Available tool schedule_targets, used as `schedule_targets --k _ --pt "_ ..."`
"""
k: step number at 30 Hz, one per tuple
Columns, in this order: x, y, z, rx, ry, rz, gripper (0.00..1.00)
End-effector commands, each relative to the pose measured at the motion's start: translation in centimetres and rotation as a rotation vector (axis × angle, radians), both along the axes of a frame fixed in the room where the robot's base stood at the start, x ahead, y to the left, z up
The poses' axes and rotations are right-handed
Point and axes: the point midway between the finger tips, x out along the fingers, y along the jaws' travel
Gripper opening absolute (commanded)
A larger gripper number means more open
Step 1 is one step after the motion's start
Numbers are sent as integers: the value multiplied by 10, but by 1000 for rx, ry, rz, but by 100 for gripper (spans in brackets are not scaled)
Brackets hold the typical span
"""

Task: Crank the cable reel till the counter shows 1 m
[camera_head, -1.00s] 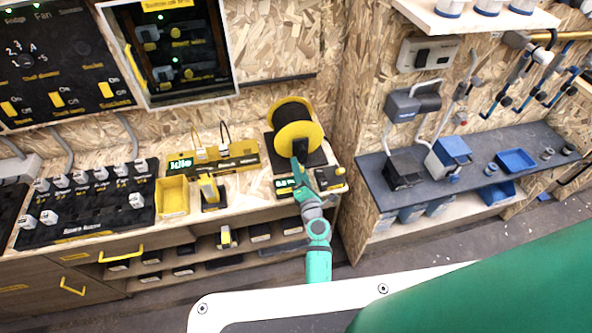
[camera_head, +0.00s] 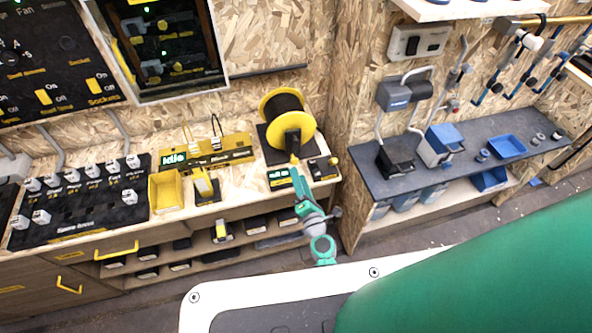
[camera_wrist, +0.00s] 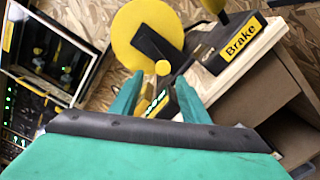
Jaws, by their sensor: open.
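The cable reel (camera_head: 290,126) stands on its dark base at the right end of the bench, with a yellow flange and dark cable wound on it. In the wrist view the yellow flange (camera_wrist: 146,30) faces me, with a dark crank arm (camera_wrist: 155,44) and a round yellow knob (camera_wrist: 163,68) on its end. The counter (camera_head: 279,175) shows green digits too small to read. My gripper (camera_wrist: 163,88) is open, its teal fingers on either side of and just below the knob, with no clear contact. In the head view my gripper (camera_head: 297,172) is in front of the reel.
A box labelled Brake (camera_wrist: 238,40) is right of the reel in the wrist view. A yellow bin (camera_head: 166,190), a small yellow-and-black device (camera_head: 204,186) and a green-display panel (camera_head: 205,153) stand left of it. A dark side bench (camera_head: 460,160) is at right.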

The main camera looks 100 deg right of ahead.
Motion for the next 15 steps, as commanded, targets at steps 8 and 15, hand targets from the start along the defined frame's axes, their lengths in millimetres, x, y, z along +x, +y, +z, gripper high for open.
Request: schedule_targets --k 8,15 --pt "-4 21 0 -1 -1 -2 42" --pt "-4 22 0 -1 -1 -2 42"
